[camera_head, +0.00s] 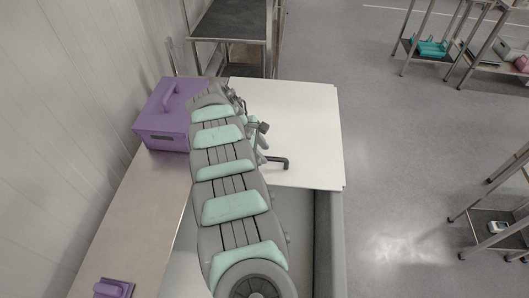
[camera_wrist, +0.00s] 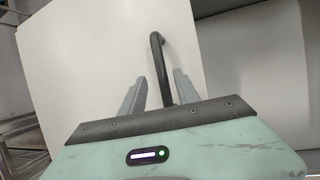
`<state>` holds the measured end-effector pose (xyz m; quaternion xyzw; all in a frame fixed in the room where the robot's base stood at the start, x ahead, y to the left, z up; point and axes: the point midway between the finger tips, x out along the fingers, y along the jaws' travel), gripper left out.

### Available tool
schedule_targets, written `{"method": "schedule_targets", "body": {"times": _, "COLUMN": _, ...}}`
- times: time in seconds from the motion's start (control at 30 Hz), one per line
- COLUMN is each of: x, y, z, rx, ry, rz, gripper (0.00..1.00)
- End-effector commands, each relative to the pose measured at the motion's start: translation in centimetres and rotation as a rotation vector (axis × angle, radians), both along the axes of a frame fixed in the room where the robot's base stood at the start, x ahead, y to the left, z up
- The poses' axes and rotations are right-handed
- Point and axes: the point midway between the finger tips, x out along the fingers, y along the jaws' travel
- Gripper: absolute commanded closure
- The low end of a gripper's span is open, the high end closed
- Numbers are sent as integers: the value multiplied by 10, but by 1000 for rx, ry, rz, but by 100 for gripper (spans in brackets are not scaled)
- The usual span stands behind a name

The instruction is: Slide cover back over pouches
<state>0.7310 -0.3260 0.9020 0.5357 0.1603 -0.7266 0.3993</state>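The cover is a flat white panel (camera_head: 310,125) on the right of my arm in the head view, and it fills much of the wrist view (camera_wrist: 95,50). A dark bent bar handle (camera_head: 277,162) sits near its lower edge; it also shows in the wrist view (camera_wrist: 156,48). My gripper (camera_wrist: 161,76) is open, with its two grey fingers on either side of the handle. Gaps show between the fingers and the bar. In the head view my arm mostly hides the gripper. A grey area (camera_head: 292,215) lies below the cover's edge. No pouches can be made out.
A purple box with a handle (camera_head: 164,117) stands on the metal ledge (camera_head: 135,215) by the left wall. A smaller purple object (camera_head: 115,288) lies at the ledge's near end. A metal rack (camera_head: 232,25) stands behind. Open floor (camera_head: 400,160) lies to the right, with shelves beyond.

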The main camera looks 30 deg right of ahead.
Motion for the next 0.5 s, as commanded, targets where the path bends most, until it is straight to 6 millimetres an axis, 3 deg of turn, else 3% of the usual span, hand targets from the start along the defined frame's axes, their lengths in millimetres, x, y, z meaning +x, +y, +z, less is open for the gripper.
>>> {"method": "schedule_targets", "body": {"times": 0.3, "x": 8, "y": 25, "z": 60, "rx": -2, "ry": -3, "rz": 3, "gripper": 62}}
{"method": "schedule_targets", "body": {"times": 0.5, "x": 9, "y": 34, "z": 77, "rx": -1, "ry": 0, "rz": 0, "gripper": 62}}
